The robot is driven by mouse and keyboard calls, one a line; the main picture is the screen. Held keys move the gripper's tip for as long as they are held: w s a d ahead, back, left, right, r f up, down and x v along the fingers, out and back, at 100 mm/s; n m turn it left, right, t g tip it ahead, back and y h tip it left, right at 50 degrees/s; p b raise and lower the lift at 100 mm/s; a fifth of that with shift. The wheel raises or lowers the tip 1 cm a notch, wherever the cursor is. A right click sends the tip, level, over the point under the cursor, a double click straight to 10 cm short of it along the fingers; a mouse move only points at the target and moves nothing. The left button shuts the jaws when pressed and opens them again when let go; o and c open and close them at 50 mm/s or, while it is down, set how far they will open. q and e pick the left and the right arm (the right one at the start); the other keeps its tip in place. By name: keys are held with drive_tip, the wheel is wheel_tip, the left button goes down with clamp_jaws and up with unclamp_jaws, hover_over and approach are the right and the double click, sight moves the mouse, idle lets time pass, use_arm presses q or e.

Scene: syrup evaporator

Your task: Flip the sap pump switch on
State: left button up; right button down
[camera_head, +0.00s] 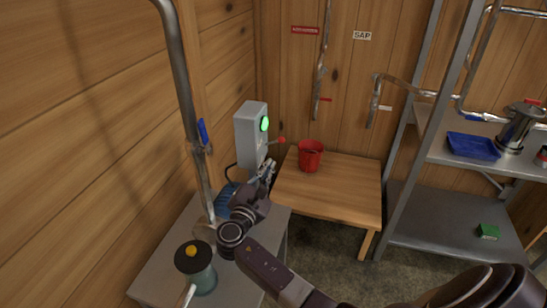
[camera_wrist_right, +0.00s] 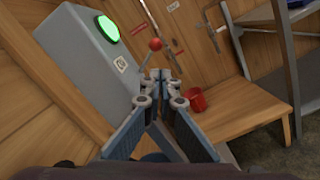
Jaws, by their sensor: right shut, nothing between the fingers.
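The switch box (camera_head: 251,136) is a grey upright box with a lit green round lamp (camera_head: 265,124) on its front. A lever with a red ball knob (camera_head: 281,140) sticks out from its side. In the right wrist view the box (camera_wrist_right: 85,60), the green lamp (camera_wrist_right: 107,29) and the red knob (camera_wrist_right: 155,44) show at the upper left and top middle. My right gripper (camera_head: 268,170) is shut and empty, just below the lever. In the wrist view its fingertips (camera_wrist_right: 160,75) lie right below the knob; I cannot tell whether they touch the lever. My left gripper is not in view.
A grey bench (camera_head: 155,283) under the box holds a dark pump-like canister (camera_head: 197,265) with a yellow knob. A vertical pipe (camera_head: 183,95) with a blue valve handle (camera_head: 203,131) stands left. A wooden table (camera_head: 335,190) bears a red bucket (camera_head: 310,155). Metal shelves (camera_head: 460,215) stand right.

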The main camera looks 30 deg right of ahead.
drive_tip(key=v, duration=0.5)
drive_tip(key=shift+f, duration=0.1)
idle(0.3)
